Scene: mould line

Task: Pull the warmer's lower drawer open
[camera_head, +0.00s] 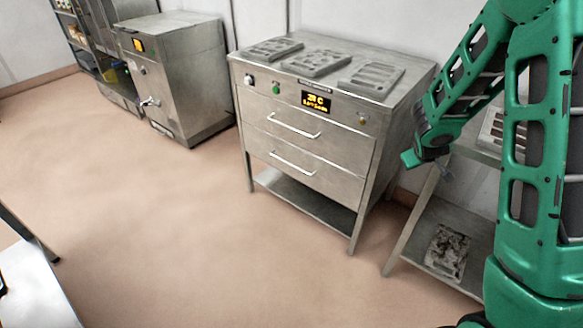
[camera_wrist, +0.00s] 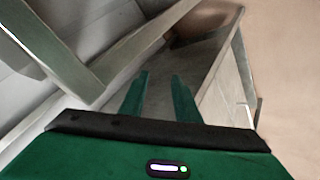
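The warmer (camera_head: 350,135) is a steel cabinet in the middle of the head view, with a lit display and two drawers. Its lower drawer (camera_head: 325,183) looks shut, its front in line with the upper drawer (camera_head: 335,148). The lower drawer has a pale horizontal bar handle (camera_head: 292,163). My gripper (camera_wrist: 160,76) shows two green fingers apart, with nothing between them. In the head view my arm hangs at the right of the warmer, away from the handle. The wrist view shows steel framing and a shelf, and no drawer handle that I can make out.
Several mould plates (camera_head: 316,63) lie on the warmer's top. A steel stand (camera_head: 425,225) at right holds a plate (camera_head: 447,251) on its lower shelf. A steel machine (camera_head: 185,75) stands at back left. The floor (camera_head: 200,230) before the drawers is clear.

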